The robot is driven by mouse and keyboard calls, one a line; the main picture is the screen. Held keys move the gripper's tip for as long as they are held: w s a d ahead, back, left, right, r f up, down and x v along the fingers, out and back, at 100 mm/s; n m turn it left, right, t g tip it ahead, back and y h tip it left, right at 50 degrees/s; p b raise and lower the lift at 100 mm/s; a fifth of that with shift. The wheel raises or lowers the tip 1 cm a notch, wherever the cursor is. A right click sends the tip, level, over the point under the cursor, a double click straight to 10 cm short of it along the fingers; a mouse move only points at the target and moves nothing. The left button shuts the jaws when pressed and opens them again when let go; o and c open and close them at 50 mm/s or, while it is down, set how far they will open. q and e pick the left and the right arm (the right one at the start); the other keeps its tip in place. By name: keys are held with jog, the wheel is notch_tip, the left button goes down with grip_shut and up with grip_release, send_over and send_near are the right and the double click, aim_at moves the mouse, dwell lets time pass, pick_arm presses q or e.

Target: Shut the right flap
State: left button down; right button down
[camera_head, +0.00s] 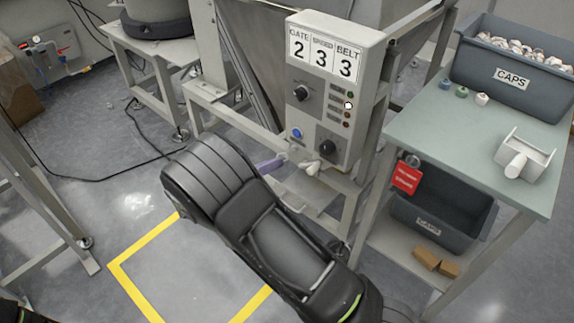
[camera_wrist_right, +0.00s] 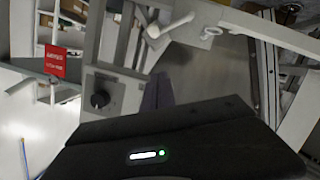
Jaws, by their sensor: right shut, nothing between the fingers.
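My right arm reaches up from the lower right in the head view. My right gripper (camera_head: 274,162) is shut and empty, its purple-grey fingers just below the control box. In the wrist view the same gripper (camera_wrist_right: 157,84) points up toward the frame. A white handle (camera_head: 313,168) sits just right of the fingertips, under the control box. A white lever with a rounded end (camera_wrist_right: 170,25) shows above the fingers in the wrist view, apart from them. I cannot tell for certain which part is the right flap. My left gripper is not in view.
The control box (camera_head: 328,90) carries knobs, lamps and number cards. The green table (camera_head: 440,138) at right holds a CAPS bin (camera_head: 512,80), loose caps and a white bracket (camera_head: 524,155). A red tag (camera_head: 406,178) hangs near a lower bin (camera_head: 432,226). Yellow-lined floor (camera_head: 178,265) lies at lower left.

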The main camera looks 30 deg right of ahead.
jog(key=d+f+b, duration=0.3)
jog(key=d+f, duration=0.2)
jog(key=d, duration=0.4)
jog(key=shift+s+d+f, duration=0.15)
jog(key=shift+d+f, duration=0.2)
jog(key=shift+d, duration=0.05)
jog(key=shift+s+f, duration=0.15)
